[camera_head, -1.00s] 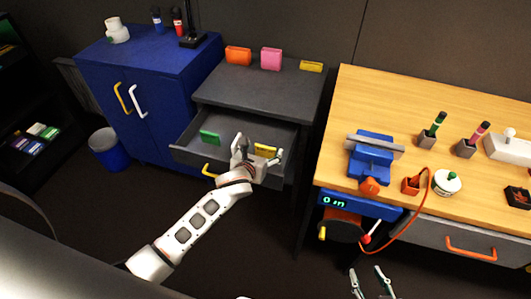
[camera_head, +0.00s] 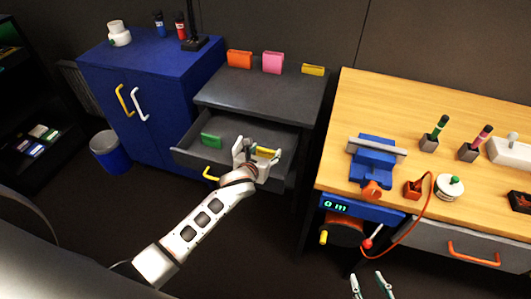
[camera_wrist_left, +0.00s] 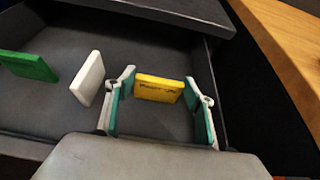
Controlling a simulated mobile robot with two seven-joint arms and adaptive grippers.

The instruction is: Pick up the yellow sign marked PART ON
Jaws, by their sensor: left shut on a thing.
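The yellow sign (camera_wrist_left: 160,88), with dark blurred lettering, stands in the open grey drawer (camera_wrist_left: 35,110). In the left wrist view it spans between the two teal-padded fingers of my left gripper (camera_wrist_left: 158,103), which is shut on it by its ends. The sign (camera_head: 267,151) also shows in the head view at the drawer's right side, partly hidden by my left gripper (camera_head: 257,155). My right gripper (camera_head: 367,276) shows at the bottom edge of the head view, its fingers apart with nothing between them.
A white sign (camera_wrist_left: 88,78) stands just left of my left gripper, and a green sign (camera_wrist_left: 28,66) further left. Orange (camera_head: 239,59), pink (camera_head: 272,62) and yellow (camera_head: 313,70) blocks sit on the cabinet top. The drawer walls are close around my gripper; a wooden desk (camera_head: 450,100) stands right.

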